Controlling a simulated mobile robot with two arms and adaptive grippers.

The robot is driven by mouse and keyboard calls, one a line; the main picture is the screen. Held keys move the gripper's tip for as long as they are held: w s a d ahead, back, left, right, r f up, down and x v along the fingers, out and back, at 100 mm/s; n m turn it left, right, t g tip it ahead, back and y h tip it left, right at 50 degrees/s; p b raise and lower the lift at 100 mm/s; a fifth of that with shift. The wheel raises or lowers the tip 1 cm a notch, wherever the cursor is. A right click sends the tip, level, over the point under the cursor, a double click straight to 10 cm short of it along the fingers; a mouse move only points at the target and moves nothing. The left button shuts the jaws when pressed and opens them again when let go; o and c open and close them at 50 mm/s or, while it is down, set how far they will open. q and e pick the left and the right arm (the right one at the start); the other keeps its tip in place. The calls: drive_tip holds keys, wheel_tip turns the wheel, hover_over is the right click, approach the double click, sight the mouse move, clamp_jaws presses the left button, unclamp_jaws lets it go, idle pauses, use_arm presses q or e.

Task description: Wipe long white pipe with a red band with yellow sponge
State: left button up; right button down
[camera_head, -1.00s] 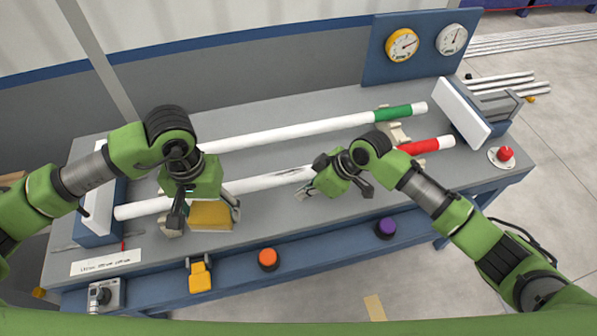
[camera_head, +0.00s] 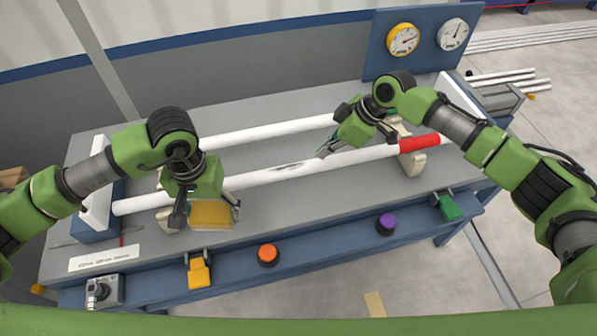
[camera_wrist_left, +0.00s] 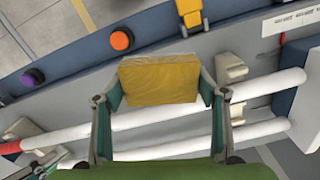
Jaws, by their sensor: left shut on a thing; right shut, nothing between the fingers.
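The long white pipe with a red band (camera_head: 345,159) lies across the bench supports, the band near its right end. A dark smudge (camera_head: 288,167) marks its middle. My left gripper (camera_head: 210,213) is shut on the yellow sponge (camera_head: 211,215), held at the front side of the pipe's left part. In the left wrist view the sponge (camera_wrist_left: 160,80) sits between the fingers, with the red-banded pipe (camera_wrist_left: 255,88) passing behind it; contact cannot be told. My right gripper (camera_head: 322,153) is shut and empty, its tips beside the pipe, just right of the smudge.
A second white pipe (camera_head: 265,130) lies parallel behind; my right arm hides its right part. Orange (camera_head: 268,254) and purple (camera_head: 386,223) knobs, a yellow clamp (camera_head: 198,272) and a green clamp (camera_head: 447,205) line the bench front. Gauges (camera_head: 403,40) stand at the back.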

sight(317, 165)
use_arm(q)
wheel_tip(317, 165, down, 2)
drive_tip(key=shift+f+b, duration=0.15)
drive_tip(key=shift+b, duration=0.55)
use_arm(e)
wheel_tip(317, 165, down, 3)
drive_tip(key=shift+w+r, duration=0.1)
drive_tip(key=shift+r, duration=0.15)
use_arm(q)
drive_tip(key=shift+f+b, duration=0.3)
drive_tip(key=shift+b, duration=0.05)
use_arm(e)
drive_tip(key=shift+f, duration=0.8)
drive_tip(key=shift+r, duration=0.1)
use_arm(q)
wheel_tip(317, 165, up, 5)
drive_tip(key=p, duration=0.5)
drive_tip(key=shift+r, duration=0.1)
use_arm(e)
wheel_tip(317, 165, up, 6)
